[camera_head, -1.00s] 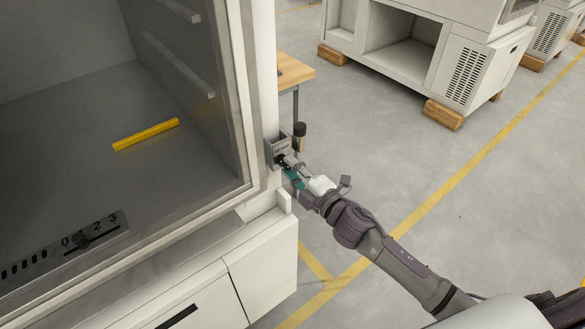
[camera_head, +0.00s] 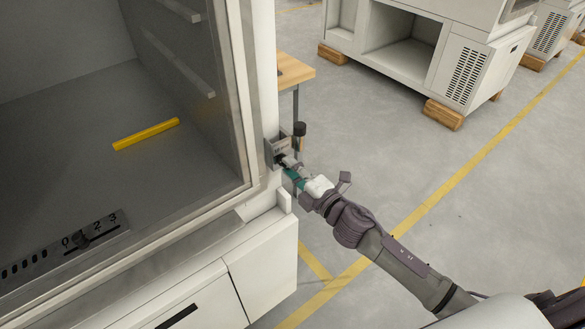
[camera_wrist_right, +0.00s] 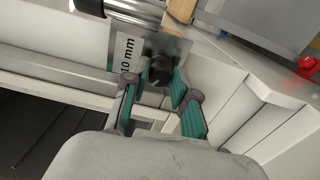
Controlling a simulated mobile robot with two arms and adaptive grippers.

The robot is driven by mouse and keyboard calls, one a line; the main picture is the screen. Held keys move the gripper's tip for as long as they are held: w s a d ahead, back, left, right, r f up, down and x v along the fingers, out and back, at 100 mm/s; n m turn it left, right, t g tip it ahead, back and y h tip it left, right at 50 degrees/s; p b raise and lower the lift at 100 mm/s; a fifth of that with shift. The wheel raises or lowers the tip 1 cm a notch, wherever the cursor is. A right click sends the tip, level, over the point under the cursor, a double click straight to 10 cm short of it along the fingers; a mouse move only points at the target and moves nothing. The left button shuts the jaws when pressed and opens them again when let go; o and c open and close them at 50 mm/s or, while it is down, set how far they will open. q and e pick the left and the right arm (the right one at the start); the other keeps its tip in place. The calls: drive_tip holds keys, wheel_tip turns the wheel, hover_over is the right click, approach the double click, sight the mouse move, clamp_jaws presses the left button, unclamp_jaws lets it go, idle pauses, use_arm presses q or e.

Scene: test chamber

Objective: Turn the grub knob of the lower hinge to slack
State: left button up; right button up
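The lower hinge is a metal bracket (camera_head: 272,151) on the right front post of the cabinet. It also shows in the right wrist view, with a "10 mm" label (camera_wrist_right: 127,55). A dark round knob (camera_wrist_right: 160,70) sticks out beside the label. My right gripper (camera_head: 287,163) reaches the bracket from the lower right. In the right wrist view its two teal-padded fingers (camera_wrist_right: 157,84) stand on either side of the knob. The right finger is very near it; whether both fingers press on it I cannot tell. The knob's marks are not readable. My left gripper is not in view.
A black-capped post (camera_head: 300,130) stands just beside the bracket. The glass-fronted cabinet (camera_head: 105,95) fills the left, with a yellow bar (camera_head: 146,134) inside and a 0-to-3 slider (camera_head: 82,238) below. A wooden table edge (camera_head: 293,70) is behind.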

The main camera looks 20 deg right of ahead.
drive_tip(key=o, duration=0.4)
drive_tip(key=v, duration=1.2)
